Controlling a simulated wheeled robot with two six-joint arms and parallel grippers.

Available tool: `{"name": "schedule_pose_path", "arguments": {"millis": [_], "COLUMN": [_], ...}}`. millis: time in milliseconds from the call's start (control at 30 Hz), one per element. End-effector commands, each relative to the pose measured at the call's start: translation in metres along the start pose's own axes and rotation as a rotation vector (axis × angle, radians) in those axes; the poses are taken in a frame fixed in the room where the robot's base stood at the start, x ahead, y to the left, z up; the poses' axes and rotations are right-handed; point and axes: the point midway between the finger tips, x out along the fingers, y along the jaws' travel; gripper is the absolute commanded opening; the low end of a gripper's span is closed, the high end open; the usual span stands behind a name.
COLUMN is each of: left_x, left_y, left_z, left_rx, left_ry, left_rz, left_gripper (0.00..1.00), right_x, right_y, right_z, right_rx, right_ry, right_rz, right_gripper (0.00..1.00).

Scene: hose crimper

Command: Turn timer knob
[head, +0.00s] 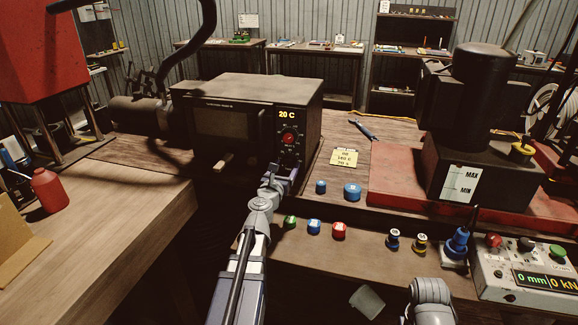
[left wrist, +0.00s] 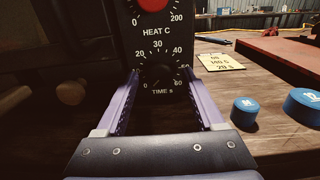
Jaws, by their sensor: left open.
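The dark oven (head: 228,128) stands on the table with a control panel at its right side, and its display reads 20 C. The red heat knob (head: 288,138) is on the panel and also shows at the top of the left wrist view (left wrist: 153,4). Below it is the dark timer knob (left wrist: 160,72), ringed by a TIME s scale from 0 to 60; its pointer is too dark to read. My left gripper (head: 277,172) is open, its two fingers either side of the timer knob in the left wrist view (left wrist: 159,78). I cannot tell whether they touch it.
A yellow note (head: 346,158) and blue caps (head: 352,191) lie right of the oven. Coloured caps (head: 314,227) line the front shelf. A press base (head: 480,180) and a control box (head: 525,275) stand right. A red bottle (head: 49,190) stands left.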

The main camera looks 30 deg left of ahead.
Motion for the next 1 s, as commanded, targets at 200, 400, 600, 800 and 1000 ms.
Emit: {"name": "schedule_pose_path", "arguments": {"millis": [200, 400, 600, 800, 1000], "left_x": [0.0027, 0.0026, 0.0026, 0.0025, 0.0025], "left_y": [0.0006, 0.0005, 0.0005, 0.0005, 0.0005], "left_z": [0.0000, 0.0000, 0.0000, 0.0000, 0.0000], "left_rx": [0.000, 0.000, 0.000, 0.000, 0.000], "left_ry": [0.000, 0.000, 0.000, 0.000, 0.000], "left_rz": [0.001, 0.000, 0.000, 0.000, 0.000], "left_gripper": [0.70, 0.55, 0.33, 0.10, 0.00], "right_x": [0.0000, 0.0000, 0.0000, 0.0000, 0.0000], "right_y": [0.0000, 0.0000, 0.0000, 0.0000, 0.0000], "right_z": [0.0000, 0.0000, 0.0000, 0.0000, 0.0000], "right_rx": [0.000, 0.000, 0.000, 0.000, 0.000], "right_ry": [0.000, 0.000, 0.000, 0.000, 0.000], "right_rz": [0.000, 0.000, 0.000, 0.000, 0.000], "right_gripper": [0.00, 0.00, 0.00, 0.00, 0.00]}}
